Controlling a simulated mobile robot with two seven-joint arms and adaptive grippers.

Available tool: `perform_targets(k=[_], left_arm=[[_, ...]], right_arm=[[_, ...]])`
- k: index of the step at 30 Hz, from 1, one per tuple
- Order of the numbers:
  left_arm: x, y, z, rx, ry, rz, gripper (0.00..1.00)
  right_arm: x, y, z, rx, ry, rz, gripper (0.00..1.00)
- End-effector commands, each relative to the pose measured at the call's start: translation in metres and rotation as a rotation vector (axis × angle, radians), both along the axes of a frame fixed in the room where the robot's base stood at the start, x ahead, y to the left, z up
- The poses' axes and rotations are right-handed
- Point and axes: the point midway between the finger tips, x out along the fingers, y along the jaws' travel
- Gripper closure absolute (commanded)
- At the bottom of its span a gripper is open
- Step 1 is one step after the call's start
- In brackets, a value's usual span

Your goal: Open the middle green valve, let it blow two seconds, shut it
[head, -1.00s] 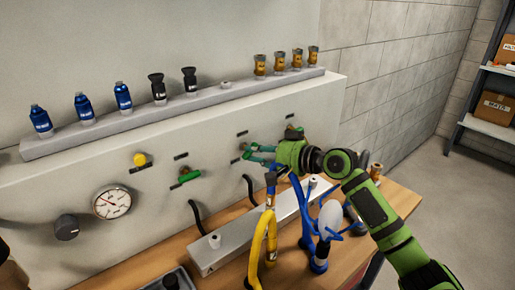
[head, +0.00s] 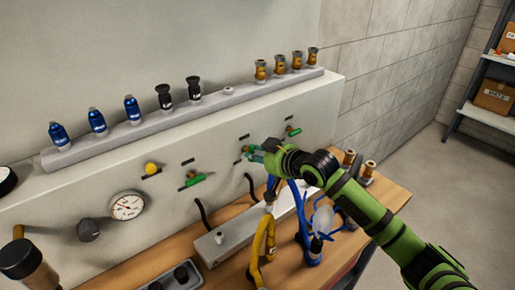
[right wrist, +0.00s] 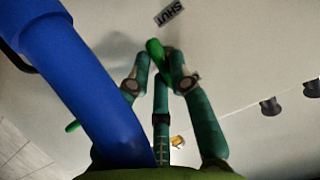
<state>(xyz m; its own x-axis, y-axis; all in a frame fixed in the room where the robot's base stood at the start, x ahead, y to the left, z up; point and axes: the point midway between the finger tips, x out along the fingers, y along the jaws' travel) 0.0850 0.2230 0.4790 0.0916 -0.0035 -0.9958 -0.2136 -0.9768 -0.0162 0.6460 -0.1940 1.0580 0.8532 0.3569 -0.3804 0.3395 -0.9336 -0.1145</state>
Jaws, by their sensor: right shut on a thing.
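The panel carries three green valve levers. The left one (head: 193,180) and the right one (head: 293,132) show clear of my arm. The middle green valve (head: 249,150) is partly hidden by my right gripper (head: 256,154), which reaches it from the right. In the right wrist view, the fingers (right wrist: 158,72) are shut on the green lever (right wrist: 156,50), whose end shows between the fingertips. A label reading SHUT (right wrist: 169,12) is on the panel close to that lever. My left gripper is not in view.
A blue hose (right wrist: 75,80) crosses close in front of the wrist camera. A yellow hose (head: 262,245) and a clear-topped blue fitting (head: 316,245) stand on the wooden bench (head: 215,275) below. A gauge (head: 127,206) and a yellow knob (head: 151,169) are on the panel's left.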

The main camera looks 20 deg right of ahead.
Motion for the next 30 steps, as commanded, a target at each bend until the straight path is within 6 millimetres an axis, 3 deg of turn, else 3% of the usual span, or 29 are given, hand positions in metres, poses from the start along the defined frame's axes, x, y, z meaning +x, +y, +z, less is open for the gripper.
perform_targets(k=[21,22,24,30], left_arm=[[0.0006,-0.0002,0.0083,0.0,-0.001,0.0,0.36],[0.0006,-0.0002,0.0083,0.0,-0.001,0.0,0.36],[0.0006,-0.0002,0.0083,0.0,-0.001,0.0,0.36],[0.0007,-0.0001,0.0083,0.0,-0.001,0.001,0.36]], right_arm=[[-0.0004,0.0008,-0.0007,-0.076,-0.026,0.0,1.0],[-0.0005,0.0009,-0.0007,-0.076,-0.026,0.0,0.75],[-0.0004,0.0009,-0.0007,-0.076,-0.026,0.0,0.55],[-0.0003,0.0008,-0.0004,-0.075,-0.026,-0.001,0.55]])
